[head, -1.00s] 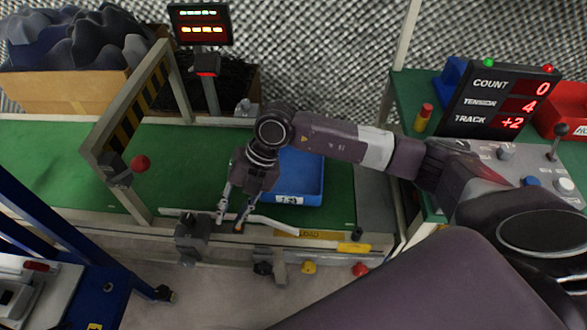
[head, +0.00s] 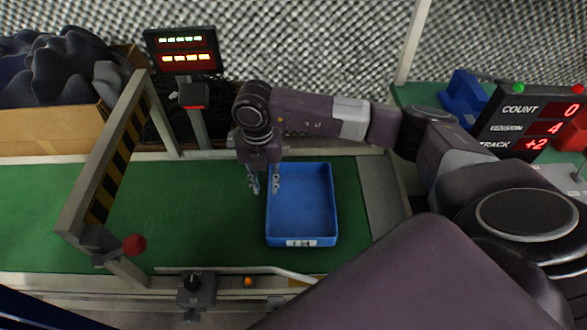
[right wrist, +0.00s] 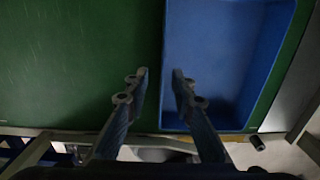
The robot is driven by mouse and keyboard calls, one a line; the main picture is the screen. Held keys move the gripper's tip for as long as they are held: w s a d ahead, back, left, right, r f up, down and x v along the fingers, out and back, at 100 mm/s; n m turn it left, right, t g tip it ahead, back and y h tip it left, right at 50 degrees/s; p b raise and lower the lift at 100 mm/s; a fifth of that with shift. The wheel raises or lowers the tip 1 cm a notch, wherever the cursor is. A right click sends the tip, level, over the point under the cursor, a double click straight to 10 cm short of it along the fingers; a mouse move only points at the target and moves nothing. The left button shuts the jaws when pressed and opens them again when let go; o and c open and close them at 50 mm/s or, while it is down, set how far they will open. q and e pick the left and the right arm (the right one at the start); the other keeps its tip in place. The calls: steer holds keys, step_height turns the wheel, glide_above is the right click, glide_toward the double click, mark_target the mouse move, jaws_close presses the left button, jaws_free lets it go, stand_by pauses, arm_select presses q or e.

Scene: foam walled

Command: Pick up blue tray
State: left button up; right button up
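The blue tray (head: 306,205) is empty and lies flat on the green belt, with a small white label on its front wall. My right gripper (head: 265,189) points down at the tray's left wall, one finger on the belt side and one on the tray's inner side. In the right wrist view the fingers (right wrist: 160,73) are open, and the tray's left wall (right wrist: 163,60) runs between them with space on both sides. I cannot tell exactly how low the fingertips reach. My left gripper is not in view.
A striped frame with a red knob (head: 134,244) stands over the belt (head: 190,215) at left. A display (head: 182,50) and a cardboard box of dark foam (head: 50,130) stand behind. A counter panel (head: 525,120) is at right. The belt left of the tray is clear.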

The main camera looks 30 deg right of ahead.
mark_target(268, 197)
steer(key=shift+s+f, duration=0.25)
steer(key=shift+f, duration=0.75)
step_height(268, 197, down, 5)
steer(key=shift+d+b, duration=0.1)
steer(key=shift+b, duration=0.6)
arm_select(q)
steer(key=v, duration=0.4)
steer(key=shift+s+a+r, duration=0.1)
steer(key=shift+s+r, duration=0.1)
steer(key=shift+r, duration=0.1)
arm_select(e)
jaws_close()
steer(key=shift+r, duration=0.1)
